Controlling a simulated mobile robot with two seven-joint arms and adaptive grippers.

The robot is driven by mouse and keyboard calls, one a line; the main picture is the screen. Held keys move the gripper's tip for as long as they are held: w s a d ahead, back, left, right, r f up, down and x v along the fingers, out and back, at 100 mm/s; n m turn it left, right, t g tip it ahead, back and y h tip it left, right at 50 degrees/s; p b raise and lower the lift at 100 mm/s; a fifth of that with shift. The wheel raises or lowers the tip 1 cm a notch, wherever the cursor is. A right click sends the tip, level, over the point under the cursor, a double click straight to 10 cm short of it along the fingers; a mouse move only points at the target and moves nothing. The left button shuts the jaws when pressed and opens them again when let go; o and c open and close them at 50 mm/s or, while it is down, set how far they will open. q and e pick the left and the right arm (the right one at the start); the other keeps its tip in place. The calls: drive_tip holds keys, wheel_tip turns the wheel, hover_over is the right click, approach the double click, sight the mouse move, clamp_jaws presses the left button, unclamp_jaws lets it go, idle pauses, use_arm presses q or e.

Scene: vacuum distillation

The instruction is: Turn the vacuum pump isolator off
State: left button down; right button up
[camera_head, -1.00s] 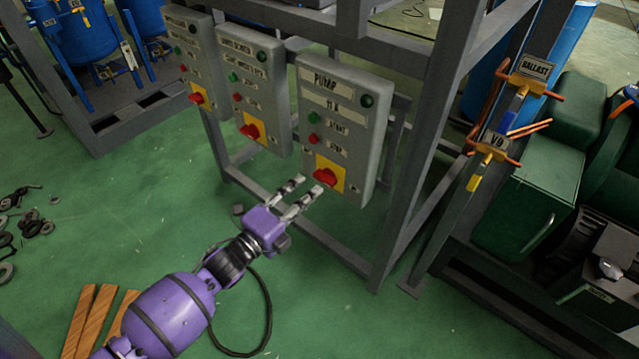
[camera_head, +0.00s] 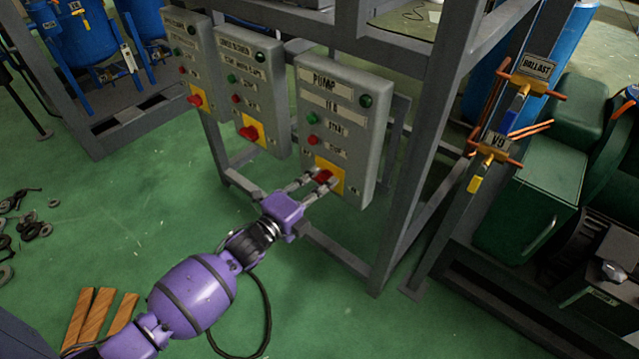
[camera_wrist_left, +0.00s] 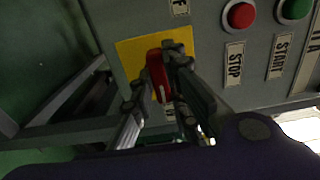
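The pump control box (camera_head: 345,85) is a grey panel labelled PUMP on the steel frame, with a red isolator knob (camera_head: 323,176) on a yellow plate near its bottom. My left gripper (camera_head: 321,179) reaches the knob, with one finger on each side of it. The left wrist view shows the red knob (camera_wrist_left: 158,76) between the two fingers (camera_wrist_left: 155,88). The right finger appears close against it and a small gap seems to show at the left finger. Whether the fingers grip the knob is unclear. My right gripper is not seen.
Two similar grey boxes with red isolator knobs stand to the left, the nearer one (camera_head: 252,90) close by. A steel frame post (camera_head: 412,150) is to the right. V9 and ballast valves (camera_head: 495,145) are further right. Wooden planks (camera_head: 95,320) lie on the green floor.

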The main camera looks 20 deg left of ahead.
use_arm(q)
drive_tip(key=shift+n, duration=0.3)
drive_tip(key=n+p, duration=0.2)
drive_tip(key=n, duration=0.2)
drive_tip(key=shift+r+n+p, duration=0.1)
drive_tip(key=shift+n+p, duration=0.2)
drive_tip(key=shift+p, duration=0.1)
drive_tip(key=n+p, duration=0.1)
drive_tip(key=n, duration=0.3)
drive_tip(key=shift+n+p, duration=0.3)
drive_tip(key=shift+n, duration=0.9)
drive_tip(key=n+p, duration=0.1)
drive_tip(key=n, duration=0.2)
drive_tip(key=shift+n, duration=1.7)
